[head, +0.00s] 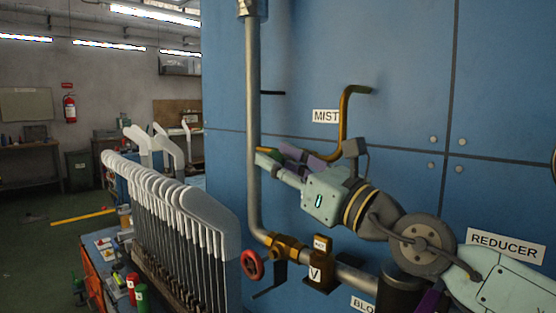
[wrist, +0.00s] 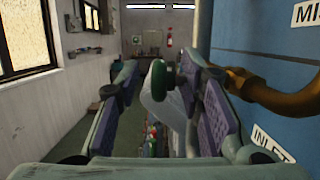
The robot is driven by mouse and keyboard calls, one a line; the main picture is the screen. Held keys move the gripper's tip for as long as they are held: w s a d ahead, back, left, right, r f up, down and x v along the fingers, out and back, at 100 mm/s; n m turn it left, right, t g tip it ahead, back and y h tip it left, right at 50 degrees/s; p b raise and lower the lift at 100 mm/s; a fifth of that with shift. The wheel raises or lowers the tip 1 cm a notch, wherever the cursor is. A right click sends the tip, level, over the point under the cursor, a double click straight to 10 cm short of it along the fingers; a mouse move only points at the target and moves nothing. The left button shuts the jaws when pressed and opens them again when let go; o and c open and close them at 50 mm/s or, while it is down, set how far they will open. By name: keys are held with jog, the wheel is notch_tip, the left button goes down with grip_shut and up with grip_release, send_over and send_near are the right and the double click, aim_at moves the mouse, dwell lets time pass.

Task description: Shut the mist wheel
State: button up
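The mist wheel is a small dark green wheel (wrist: 159,82), seen nearly edge-on in the wrist view, between my fingertips. In the head view only a small green part shows among my fingers. A brass pipe (head: 344,122) by the MIST label (head: 325,116) bends down behind my wrist; in the wrist view it runs behind my right finger (wrist: 265,92). My gripper (head: 278,160) is open, its purple-padded fingers on either side of the wheel (wrist: 158,72). A gap shows at the left finger; whether the right finger touches the wheel, I cannot tell. The wheel's stem is hidden.
The blue panel (head: 400,60) stands close beside my arm. A row of white sock boards (head: 170,200) stands left, near a cart top (head: 105,250) with bottles.

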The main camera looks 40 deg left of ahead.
jog(key=v, duration=1.1)
jog(key=shift+d, duration=0.2)
